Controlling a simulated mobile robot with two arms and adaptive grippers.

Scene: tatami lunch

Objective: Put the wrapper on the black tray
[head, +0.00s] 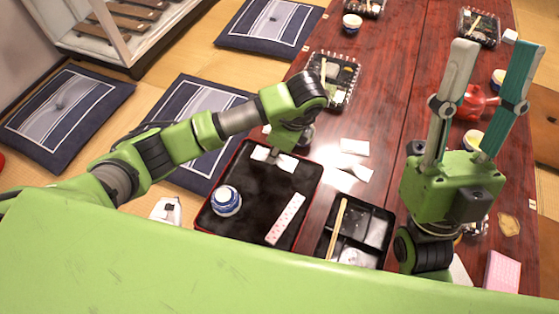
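The black tray (258,188) with a red rim lies on the dark red table in front of me. A long white wrapper with red marks (286,218) lies on the right part of the tray. White paper-like pieces (260,154) show at the tray's far end, beside and below my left gripper (282,153). That gripper points down over the far end; its fingers are mostly hidden by its wrist, so I cannot tell whether it holds a piece. My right gripper (492,58) is raised at the right, fingers wide apart and empty.
A blue and white cup (227,201) stands on the tray's left part. White papers (354,146) lie on the table right of the tray. An open black box (372,222) with chopsticks (338,225) is nearer. A red teapot (474,102) stands behind my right gripper.

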